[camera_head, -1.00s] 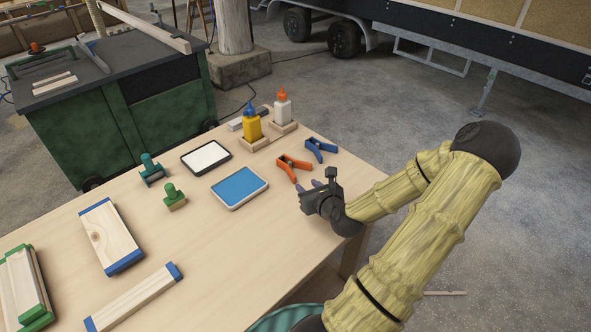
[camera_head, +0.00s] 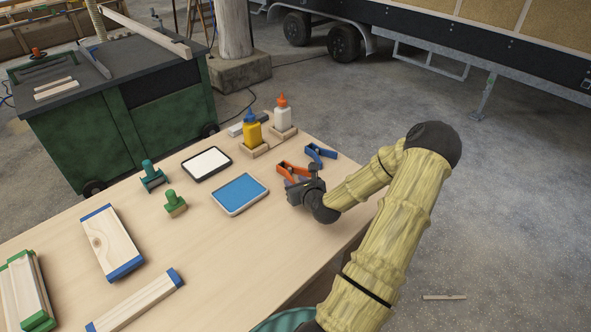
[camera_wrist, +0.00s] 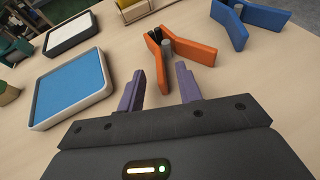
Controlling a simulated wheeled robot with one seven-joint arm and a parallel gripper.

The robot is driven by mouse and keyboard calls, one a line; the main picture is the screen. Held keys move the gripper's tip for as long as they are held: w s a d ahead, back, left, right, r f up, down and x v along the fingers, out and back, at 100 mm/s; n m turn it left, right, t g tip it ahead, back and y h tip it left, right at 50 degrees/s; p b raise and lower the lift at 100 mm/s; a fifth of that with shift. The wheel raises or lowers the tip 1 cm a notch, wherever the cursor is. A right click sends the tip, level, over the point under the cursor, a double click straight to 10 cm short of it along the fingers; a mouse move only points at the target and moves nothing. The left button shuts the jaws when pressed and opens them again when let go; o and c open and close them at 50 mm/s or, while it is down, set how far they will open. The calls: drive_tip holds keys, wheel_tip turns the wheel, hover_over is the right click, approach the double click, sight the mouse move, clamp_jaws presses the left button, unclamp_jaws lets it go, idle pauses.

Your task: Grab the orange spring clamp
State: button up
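The orange spring clamp (camera_head: 291,169) lies on the table near its right side, partly hidden by my gripper in the head view. In the wrist view the orange clamp (camera_wrist: 184,50) lies just beyond my fingertips, its handles spread. In the head view my gripper (camera_head: 295,182) is low over the table, close to the clamp. I cannot tell whether either finger touches it.
A blue spring clamp (camera_head: 320,154) lies just beyond the orange one. A blue pad (camera_head: 240,194) and a white pad (camera_head: 207,163) lie to the left. A yellow bottle (camera_head: 251,129) and a white bottle (camera_head: 282,114) stand behind in wooden holders. The table's right edge is close.

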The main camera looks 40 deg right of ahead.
sight(290, 177)
drive_tip(key=p+x, duration=0.1)
drive_tip(key=x, duration=0.4)
drive_tip(key=shift+r, duration=0.2)
drive_tip(key=shift+a, duration=0.1)
clamp_jaws()
